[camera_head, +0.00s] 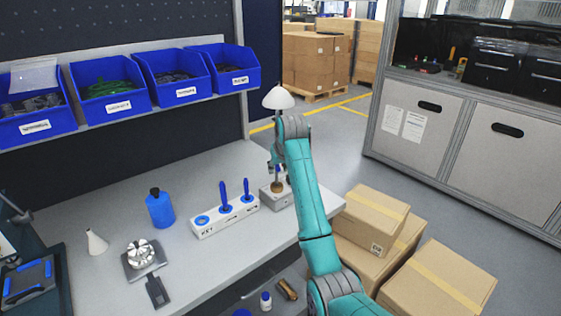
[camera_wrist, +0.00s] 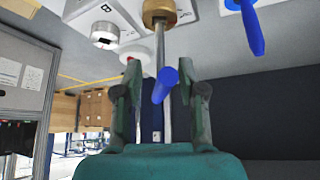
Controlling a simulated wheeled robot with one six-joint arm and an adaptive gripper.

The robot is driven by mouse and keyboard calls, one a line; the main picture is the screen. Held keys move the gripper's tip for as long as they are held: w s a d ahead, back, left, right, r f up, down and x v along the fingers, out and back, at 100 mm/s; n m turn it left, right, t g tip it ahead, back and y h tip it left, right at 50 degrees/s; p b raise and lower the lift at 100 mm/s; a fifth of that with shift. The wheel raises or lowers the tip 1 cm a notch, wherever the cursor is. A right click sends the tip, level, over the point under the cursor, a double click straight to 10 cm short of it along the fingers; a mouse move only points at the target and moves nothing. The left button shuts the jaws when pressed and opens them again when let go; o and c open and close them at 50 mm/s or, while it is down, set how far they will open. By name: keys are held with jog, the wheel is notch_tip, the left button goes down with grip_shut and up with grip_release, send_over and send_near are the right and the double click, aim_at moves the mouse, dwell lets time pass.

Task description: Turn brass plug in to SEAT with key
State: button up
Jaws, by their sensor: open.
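The brass plug (camera_head: 277,187) sits on the grey housing (camera_head: 268,199) at the right end of the bench. In the wrist view the brass plug (camera_wrist: 159,11) is at the top, with a thin steel shaft running from it between my fingers. A blue handle (camera_wrist: 164,86) shows at that shaft, seen nearly end-on; it looks like the key standing in the plug. My gripper (camera_wrist: 158,95) is open, one finger on each side of handle and shaft, with visible gaps. In the head view my arm partly hides the housing.
A white KEY stand (camera_head: 226,219) with two upright blue-handled tools is left of the housing. Blue bins (camera_head: 110,89) hang above. Cardboard boxes (camera_head: 371,218) are on the floor at right.

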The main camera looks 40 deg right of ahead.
aim_at(277, 183)
jog(key=shift+x, duration=2.25)
grip_shut()
jog(key=shift+a+m+h, duration=0.15)
jog(key=shift+m+h, duration=0.25)
jog(key=shift+m, duration=0.2)
jog(key=shift+m+g+h, duration=0.4)
jog(key=shift+m, duration=0.4)
